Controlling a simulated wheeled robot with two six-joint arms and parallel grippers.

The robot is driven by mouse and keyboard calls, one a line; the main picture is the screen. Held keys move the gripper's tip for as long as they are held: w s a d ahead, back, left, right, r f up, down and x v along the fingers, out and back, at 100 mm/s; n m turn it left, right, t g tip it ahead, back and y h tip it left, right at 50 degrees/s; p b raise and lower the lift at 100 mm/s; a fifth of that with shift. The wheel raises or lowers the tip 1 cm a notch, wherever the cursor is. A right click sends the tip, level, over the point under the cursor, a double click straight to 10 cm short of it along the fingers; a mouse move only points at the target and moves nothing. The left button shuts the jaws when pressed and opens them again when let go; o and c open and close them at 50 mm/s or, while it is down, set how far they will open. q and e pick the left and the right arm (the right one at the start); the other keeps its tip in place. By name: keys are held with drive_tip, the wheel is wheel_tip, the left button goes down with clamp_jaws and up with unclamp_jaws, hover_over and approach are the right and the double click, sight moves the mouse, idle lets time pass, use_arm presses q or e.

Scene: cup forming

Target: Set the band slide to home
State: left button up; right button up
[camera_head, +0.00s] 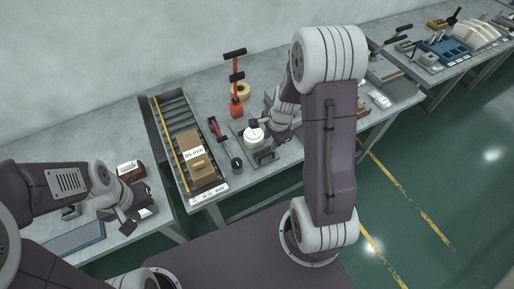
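I cannot tell for sure which part is the band slide. A roller tray (174,108) with a yellow strip along its left side holds a brown block (186,148) with a white label. A red-and-black handle (216,128) lies at the tray's right edge, with a round black knob (236,164) in front of it. My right gripper (265,146) is beside a white round part (254,134), to the right of the tray; its fingertips are mostly hidden. My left gripper (134,214) is low over the left table, and its finger gap is unclear.
A tall red lever (236,92) with black grips stands behind the white part, near a yellow ring (241,91). A blue-grey plate (76,239) lies at the left table's front. A farther bench (450,50) holds blue bins and tools. Green floor is open at right.

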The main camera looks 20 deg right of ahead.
sight(270, 154)
drive_tip(key=b+x, duration=0.1)
drive_tip(key=x, duration=0.2)
drive_tip(key=s+b+x, duration=0.1)
drive_tip(key=x, duration=0.1)
drive_tip(key=d+b+x, duration=0.1)
drive_tip(key=b+x, duration=0.1)
drive_tip(key=x, duration=0.1)
drive_tip(key=shift+s+a+f, duration=0.1)
drive_tip(key=shift+f, duration=0.9)
drive_tip(key=shift+c, duration=0.3)
clamp_jaws()
